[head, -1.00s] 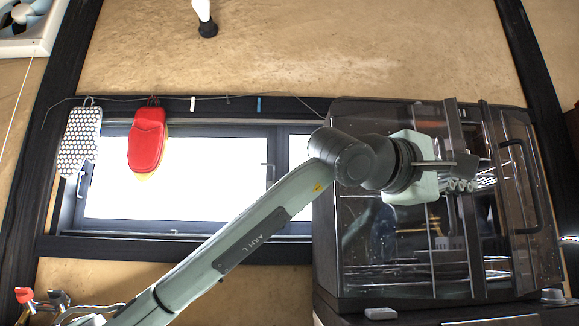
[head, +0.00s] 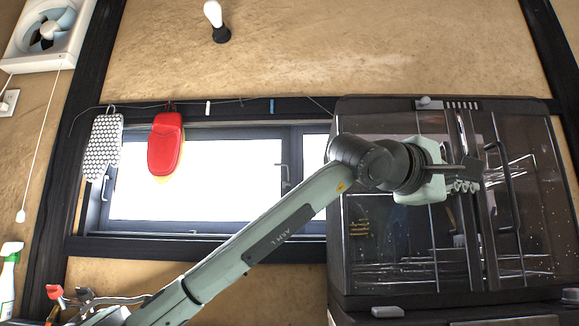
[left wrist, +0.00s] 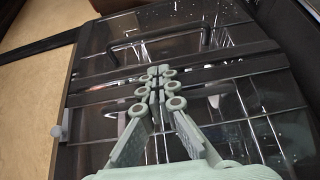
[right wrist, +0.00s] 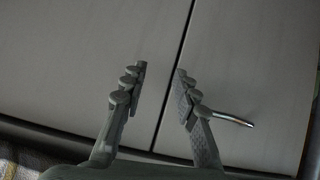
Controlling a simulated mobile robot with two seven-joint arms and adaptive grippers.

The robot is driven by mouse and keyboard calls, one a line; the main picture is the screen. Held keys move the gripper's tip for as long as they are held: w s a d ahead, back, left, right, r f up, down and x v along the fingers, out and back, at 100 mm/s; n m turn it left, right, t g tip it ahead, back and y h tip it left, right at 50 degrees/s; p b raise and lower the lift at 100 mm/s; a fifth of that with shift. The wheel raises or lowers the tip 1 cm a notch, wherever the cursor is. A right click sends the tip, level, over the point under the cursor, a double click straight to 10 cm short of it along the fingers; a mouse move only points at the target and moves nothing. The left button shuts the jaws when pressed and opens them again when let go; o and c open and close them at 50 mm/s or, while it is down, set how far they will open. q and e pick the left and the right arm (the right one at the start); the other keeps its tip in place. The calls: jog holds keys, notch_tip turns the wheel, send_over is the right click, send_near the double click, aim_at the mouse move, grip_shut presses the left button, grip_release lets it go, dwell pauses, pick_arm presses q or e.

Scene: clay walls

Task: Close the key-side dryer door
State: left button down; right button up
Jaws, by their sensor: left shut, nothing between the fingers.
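The dryer (head: 385,295) is a dark cabinet with two clear doors at the right of the head view. Its left door (head: 385,235) and right door (head: 530,215) meet at dark upright frame strips and look about flush. I cannot tell whether either is fully shut, nor which is key-side. The right door has a dark bar handle (head: 507,190). My left gripper (head: 470,178) is shut and empty in front of the meeting strips; its tips (left wrist: 160,75) overlap them in the left wrist view, contact unclear. My right gripper (right wrist: 158,82) is open and empty before grey panels.
A grey knob (head: 426,102) and a vent strip sit on the dryer's top edge. A window (head: 215,180) with hanging mitts is to the left. In the right wrist view, a metal handle (right wrist: 228,118) is beside the right finger on grey cabinet panels (right wrist: 75,60).

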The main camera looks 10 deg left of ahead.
pick_arm(q)
jog(key=shift+w+d+t, duration=0.1)
jog(key=shift+w+t, duration=0.1)
jog(key=shift+t, duration=0.1)
pick_arm(e)
jog(key=shift+w+a+r, duration=0.15)
jog(key=shift+a+r, duration=0.05)
jog(key=shift+d, duration=0.15)
pick_arm(q)
jog(key=shift+s, duration=0.1)
dwell(0.3)
